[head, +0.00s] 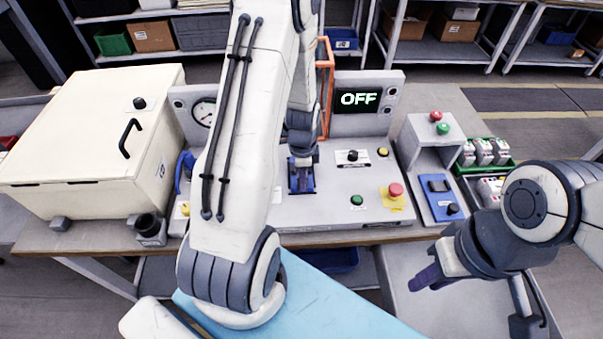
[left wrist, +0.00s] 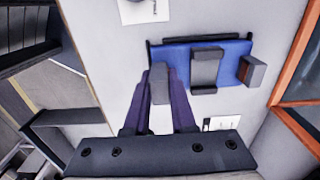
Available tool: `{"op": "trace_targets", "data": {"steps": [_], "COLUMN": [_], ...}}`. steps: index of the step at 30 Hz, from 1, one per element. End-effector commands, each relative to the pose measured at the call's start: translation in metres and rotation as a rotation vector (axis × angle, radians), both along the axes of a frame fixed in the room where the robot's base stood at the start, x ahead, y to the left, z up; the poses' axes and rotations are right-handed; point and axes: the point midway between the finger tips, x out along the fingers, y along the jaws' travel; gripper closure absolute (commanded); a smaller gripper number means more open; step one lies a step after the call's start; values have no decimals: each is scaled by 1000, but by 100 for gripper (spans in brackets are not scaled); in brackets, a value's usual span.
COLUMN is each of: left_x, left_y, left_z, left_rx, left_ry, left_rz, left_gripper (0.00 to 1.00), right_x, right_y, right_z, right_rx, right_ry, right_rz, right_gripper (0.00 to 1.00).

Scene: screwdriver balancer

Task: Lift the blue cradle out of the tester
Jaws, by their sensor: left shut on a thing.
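The blue cradle (head: 302,188) sits at the middle of the grey tester (head: 310,213), mostly hidden from the head by my left gripper. In the left wrist view the cradle (left wrist: 229,50) is a blue plate with a grey clip and a grey block, against the tester's pale face. My left gripper (head: 302,160) is over the cradle, and its dark fingers (left wrist: 160,90) are shut on a grey upright part at the cradle's edge. My right gripper (head: 427,280) hangs empty at the front right, away from the tester; its finger gap is not clear.
The display (head: 358,99) reads OFF. An orange frame (head: 325,85) stands close behind my left gripper. A red button (head: 395,190) and a green button (head: 357,199) are to the right. A cream box (head: 75,135) stands left, a grey stand (head: 425,135) right.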

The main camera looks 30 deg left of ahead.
Motion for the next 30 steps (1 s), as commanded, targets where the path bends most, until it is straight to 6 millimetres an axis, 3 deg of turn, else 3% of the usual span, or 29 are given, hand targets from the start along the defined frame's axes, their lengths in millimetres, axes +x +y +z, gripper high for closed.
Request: {"op": "trace_targets", "data": {"steps": [8, 14, 24, 30], "left_x": [1, 2, -22, -31], "left_y": [0, 1, -70, -100], "left_z": [10, 38, 84, 103], "left_rx": [2, 2, 1, 0], "left_ry": [-4, -7, -6, -4], "left_rz": [0, 0, -8, -5], "left_gripper": [100, 100, 100, 100], "right_x": [0, 0, 0, 0], "right_y": [0, 0, 0, 0], "right_z": [-2, -7, -19, -21], "right_rx": [0, 0, 0, 0], "right_ry": [0, 0, 0, 0], "right_rz": [0, 0, 0, 0], "right_gripper": [73, 73, 73, 73]}}
